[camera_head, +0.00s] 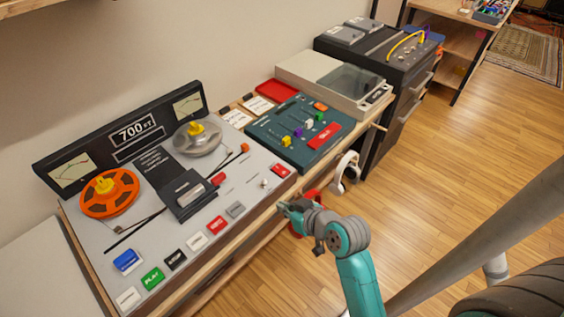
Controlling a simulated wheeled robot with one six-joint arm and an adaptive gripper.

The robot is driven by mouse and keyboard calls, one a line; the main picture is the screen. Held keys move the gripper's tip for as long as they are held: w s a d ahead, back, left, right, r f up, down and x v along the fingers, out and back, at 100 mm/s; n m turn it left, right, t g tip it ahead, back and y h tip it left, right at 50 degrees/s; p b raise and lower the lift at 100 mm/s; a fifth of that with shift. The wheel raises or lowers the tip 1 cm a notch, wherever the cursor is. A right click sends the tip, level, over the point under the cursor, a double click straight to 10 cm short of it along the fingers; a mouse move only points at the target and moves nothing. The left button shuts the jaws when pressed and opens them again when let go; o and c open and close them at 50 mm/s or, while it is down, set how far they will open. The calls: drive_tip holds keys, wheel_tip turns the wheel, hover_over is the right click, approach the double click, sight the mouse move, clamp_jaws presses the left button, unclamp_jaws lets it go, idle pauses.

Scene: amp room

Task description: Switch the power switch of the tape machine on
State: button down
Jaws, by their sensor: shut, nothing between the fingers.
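The tape machine (205,205) is a grey deck on the bench, with an orange reel (108,192), a grey reel (198,138) and a dark meter panel marked 700 at its back. A small white toggle (264,183) stands near its right front corner, beside a red piece (280,170). This toggle looks like the power switch, but its label and position are too small to read. My gripper (285,208) is shut and empty at the bench's front edge, just below and right of the toggle in the picture, apart from it.
Coloured push buttons, including a green PLAY button (152,278), line the deck's front. A dark green mixer (295,132) and a turntable (335,82) stand to the right.

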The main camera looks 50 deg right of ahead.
drive_tip(key=w+d+r+n+g+y, duration=0.1)
drive_tip(key=w+d+r, duration=0.3)
drive_tip(key=d+r, duration=0.5)
drive_tip(key=shift+d+n, duration=0.6)
drive_tip(key=shift+d, duration=0.55)
drive_tip(key=shift+r, duration=0.1)
hover_over(281, 170)
wheel_tip(281, 170, down, 6)
drive_tip(key=shift+s+f, duration=0.1)
drive_tip(key=shift+s, duration=0.05)
wheel_tip(281, 170, down, 2)
drive_tip(key=shift+f, duration=0.25)
drive_tip(key=shift+w+f, duration=0.2)
drive_tip(key=shift+f, duration=0.5)
